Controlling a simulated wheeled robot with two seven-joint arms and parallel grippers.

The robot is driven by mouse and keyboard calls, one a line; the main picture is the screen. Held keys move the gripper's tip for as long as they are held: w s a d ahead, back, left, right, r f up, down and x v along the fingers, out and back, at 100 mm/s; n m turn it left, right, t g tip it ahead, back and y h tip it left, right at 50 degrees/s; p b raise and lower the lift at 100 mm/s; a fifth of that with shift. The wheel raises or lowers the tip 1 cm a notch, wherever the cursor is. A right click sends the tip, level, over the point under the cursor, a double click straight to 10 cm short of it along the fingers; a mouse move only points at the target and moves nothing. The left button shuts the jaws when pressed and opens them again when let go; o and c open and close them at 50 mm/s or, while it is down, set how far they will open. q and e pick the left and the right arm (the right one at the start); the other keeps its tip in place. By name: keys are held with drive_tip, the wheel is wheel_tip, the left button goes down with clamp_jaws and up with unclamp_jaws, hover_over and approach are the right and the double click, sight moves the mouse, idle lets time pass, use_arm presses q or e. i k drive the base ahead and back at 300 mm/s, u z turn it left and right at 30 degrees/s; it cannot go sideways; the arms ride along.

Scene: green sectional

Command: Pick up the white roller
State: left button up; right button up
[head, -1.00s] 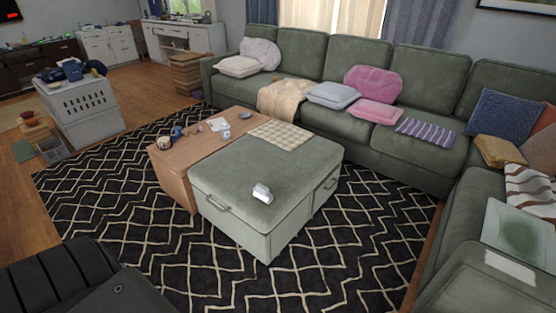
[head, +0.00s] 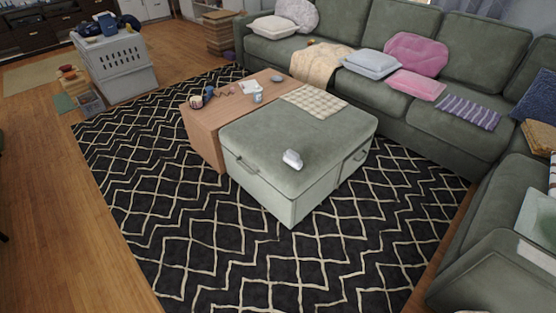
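A small white roller (head: 292,159) lies on top of the green ottoman (head: 255,138), near its front part and right of the drawer handle. Nothing touches the roller from above. Neither of my grippers shows in the head view, so their state cannot be seen.
A wooden coffee table (head: 206,127) with small items adjoins the ottoman's left side. A green sectional sofa (head: 455,127) runs along the back and right. A black patterned rug (head: 215,235) lies clear in front. A white crate (head: 122,62) stands at the upper left.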

sight(291, 158)
drive_tip(key=u, duration=0.65)
drive_tip(key=i, duration=0.65)
drive_tip(key=u, duration=0.7)
drive_tip(key=i, duration=1.5)
drive_tip(key=z, duration=1.05)
drive_tip(key=i, duration=0.35)
drive_tip(key=z, duration=0.45)
